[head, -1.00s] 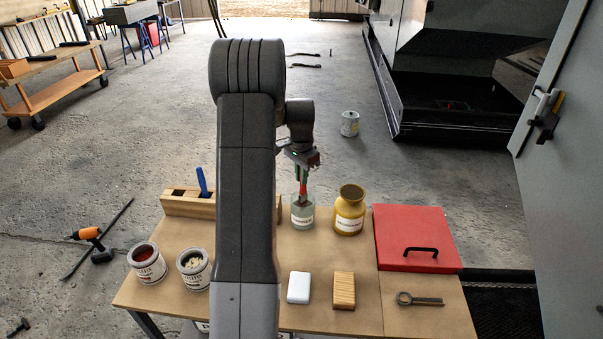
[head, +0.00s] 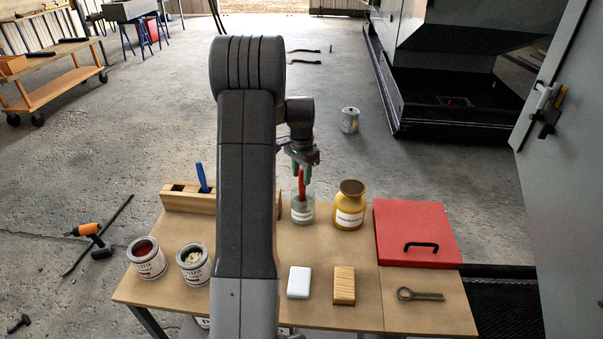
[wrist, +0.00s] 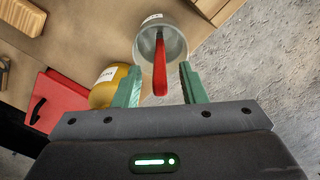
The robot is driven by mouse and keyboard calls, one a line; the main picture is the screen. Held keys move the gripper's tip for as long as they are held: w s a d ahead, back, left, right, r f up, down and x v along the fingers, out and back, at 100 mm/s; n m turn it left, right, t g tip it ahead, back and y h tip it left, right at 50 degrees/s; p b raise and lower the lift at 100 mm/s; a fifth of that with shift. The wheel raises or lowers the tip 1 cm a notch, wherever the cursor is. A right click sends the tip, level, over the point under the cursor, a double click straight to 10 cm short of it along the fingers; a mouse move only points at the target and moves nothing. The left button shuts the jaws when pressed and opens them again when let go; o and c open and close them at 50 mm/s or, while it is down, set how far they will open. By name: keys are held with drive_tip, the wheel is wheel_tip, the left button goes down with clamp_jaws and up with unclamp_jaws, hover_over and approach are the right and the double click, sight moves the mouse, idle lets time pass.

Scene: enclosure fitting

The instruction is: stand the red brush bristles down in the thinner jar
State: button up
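The red brush (head: 301,182) stands in the thinner jar (head: 302,213), a clear glass jar with a white label near the back edge of the table. Its red handle sticks up out of the jar and leans a little; the bristles are hidden inside the jar. In the wrist view the red brush handle (wrist: 160,70) points toward me from the jar (wrist: 174,48). My gripper (wrist: 158,88) is open, its green fingers apart on either side of the handle with gaps, not touching it. In the head view my gripper (head: 302,172) is just above the jar.
A yellow jar (head: 350,205) stands close right of the thinner jar. A wooden block with a blue-handled tool (head: 202,178) is at left. Paint cans (head: 147,258), a white block (head: 299,282), a wooden block (head: 344,286) and a red case (head: 412,228) occupy the table.

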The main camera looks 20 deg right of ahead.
wheel_tip(320, 180, up, 14)
drive_tip(key=shift+b, duration=0.45)
drive_tip(key=shift+f, duration=0.1)
idle(0.5)
wheel_tip(320, 180, down, 14)
drive_tip(key=shift+r+p, duration=0.25)
drive_tip(key=shift+p, duration=0.25)
drive_tip(key=shift+r+p, duration=0.55)
drive_tip(key=shift+r, duration=0.3)
